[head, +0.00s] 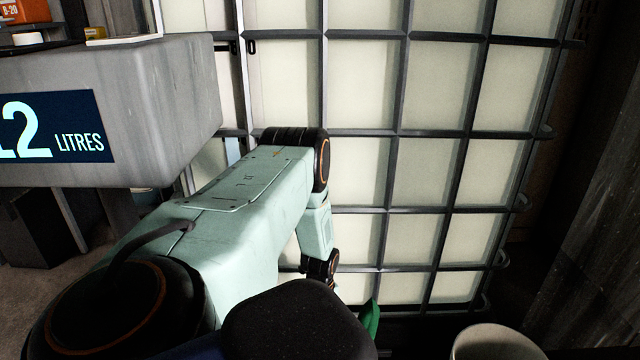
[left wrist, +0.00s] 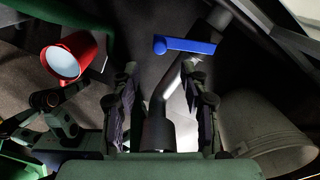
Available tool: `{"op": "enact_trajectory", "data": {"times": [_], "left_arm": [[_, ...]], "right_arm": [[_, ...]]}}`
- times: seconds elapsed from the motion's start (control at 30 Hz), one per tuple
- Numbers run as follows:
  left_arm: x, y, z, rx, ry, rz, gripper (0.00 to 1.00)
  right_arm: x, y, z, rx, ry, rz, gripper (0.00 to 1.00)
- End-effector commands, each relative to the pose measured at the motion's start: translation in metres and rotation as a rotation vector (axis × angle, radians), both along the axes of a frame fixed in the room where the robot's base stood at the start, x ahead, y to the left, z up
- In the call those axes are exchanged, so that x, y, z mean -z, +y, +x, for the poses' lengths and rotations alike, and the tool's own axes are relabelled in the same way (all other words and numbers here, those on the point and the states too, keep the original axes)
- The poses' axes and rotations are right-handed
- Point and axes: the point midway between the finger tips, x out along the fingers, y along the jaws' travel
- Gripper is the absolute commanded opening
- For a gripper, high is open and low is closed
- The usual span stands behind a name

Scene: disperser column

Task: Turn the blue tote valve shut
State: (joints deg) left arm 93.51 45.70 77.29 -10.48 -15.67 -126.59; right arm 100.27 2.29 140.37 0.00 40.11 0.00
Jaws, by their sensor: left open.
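The caged white tote (head: 355,105) fills the middle and right of the head view. The valve's blue lever handle (left wrist: 185,45) shows in the left wrist view, lying crosswise above a bent metal pipe (left wrist: 172,88). My left gripper (left wrist: 162,85) is open and empty, with its two fingers to either side of the pipe in that picture. The blue handle is apart from the fingers, beyond their tips. In the head view my left arm reaches down in front of the tote, and its own dark housing hides most of the gripper. My right gripper is not in view.
A pale bucket (head: 495,343) stands at the lower right, also right of my fingers in the wrist view (left wrist: 262,130). A red cup-like container (left wrist: 70,60) is at left there. A grey tank marked LITRES (head: 185,100) juts out at left in the head view.

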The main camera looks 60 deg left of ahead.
Motion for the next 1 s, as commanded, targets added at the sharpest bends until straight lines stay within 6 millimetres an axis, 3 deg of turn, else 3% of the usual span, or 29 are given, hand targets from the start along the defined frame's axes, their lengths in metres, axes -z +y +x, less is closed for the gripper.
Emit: {"op": "enact_trajectory", "data": {"times": [0.4,0.8,1.0], "left_arm": [[-0.024,0.000,0.001,0.000,-0.002,-0.001,0.45],[-0.026,0.000,0.000,0.001,0.000,0.000,0.45],[-0.020,-0.006,-0.018,0.025,0.051,0.003,0.29]], "right_arm": [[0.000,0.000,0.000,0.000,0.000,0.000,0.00],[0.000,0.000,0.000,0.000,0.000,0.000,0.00],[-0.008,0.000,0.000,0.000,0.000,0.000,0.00]]}}
